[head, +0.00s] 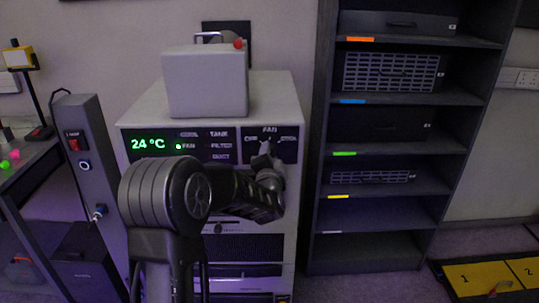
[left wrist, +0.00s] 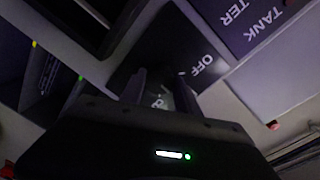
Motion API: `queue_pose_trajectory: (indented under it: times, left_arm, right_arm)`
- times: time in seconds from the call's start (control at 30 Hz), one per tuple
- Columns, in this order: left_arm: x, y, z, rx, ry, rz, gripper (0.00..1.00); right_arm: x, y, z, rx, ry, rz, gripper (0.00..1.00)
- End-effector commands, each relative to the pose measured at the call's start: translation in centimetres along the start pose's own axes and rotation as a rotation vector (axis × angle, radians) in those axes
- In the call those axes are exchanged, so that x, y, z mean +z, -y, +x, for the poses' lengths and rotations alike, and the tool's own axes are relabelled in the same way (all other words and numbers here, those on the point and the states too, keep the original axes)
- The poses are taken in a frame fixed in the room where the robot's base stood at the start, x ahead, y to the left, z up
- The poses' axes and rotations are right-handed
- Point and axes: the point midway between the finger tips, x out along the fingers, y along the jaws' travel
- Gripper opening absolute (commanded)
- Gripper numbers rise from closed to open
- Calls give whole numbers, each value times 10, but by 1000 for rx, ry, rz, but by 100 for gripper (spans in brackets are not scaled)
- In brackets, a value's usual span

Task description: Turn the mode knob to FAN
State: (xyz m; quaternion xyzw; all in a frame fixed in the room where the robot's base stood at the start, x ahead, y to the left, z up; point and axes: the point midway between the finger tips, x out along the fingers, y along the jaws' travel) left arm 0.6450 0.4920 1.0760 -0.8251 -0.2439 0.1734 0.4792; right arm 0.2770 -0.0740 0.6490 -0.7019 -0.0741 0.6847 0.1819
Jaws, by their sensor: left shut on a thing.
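The mode knob sits on the dark dial panel (head: 287,150) at the upper right of the light-grey unit (head: 140,113). The label FAN shows at the top of this panel. My left gripper (head: 265,150) reaches the panel and is shut on the knob, which it mostly hides; the knob's pointing direction cannot be read. In the left wrist view my left gripper's fingers (left wrist: 162,88) stand against the dial panel (left wrist: 178,45), near the word OFF. The green display (head: 148,143) reads 24 °C, and a green lamp (head: 179,147) is lit beside a FAN label. My right gripper is not in view.
A grey box (head: 207,85) stands on top of the unit. A dark shelf rack (head: 317,130) with several devices stands to the right. A grey post (head: 103,165) with a red switch and a table edge are at the left.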

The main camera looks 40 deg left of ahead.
Motion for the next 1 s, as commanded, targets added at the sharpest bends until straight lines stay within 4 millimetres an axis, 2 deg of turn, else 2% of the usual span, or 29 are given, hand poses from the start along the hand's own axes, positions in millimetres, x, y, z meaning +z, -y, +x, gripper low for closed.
queue_pose_trajectory:
  times: [0.07,0.1,0.37,0.73,0.87,1.0]
  left_arm:
    - [0,0,0,0,-1,0,0]
    - [0,0,0,0,-1,-1,39]
    - [0,0,0,1,-1,-1,60]
    - [0,0,-6,0,0,-3,60]
    - [0,-2,-22,2,-2,-4,60]
    - [0,-1,-46,1,-2,-4,60]
  right_arm:
    - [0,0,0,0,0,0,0]
    - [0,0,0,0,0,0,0]
    - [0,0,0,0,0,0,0]
    - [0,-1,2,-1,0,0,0]
    - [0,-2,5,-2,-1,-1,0]
    - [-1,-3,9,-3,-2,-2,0]
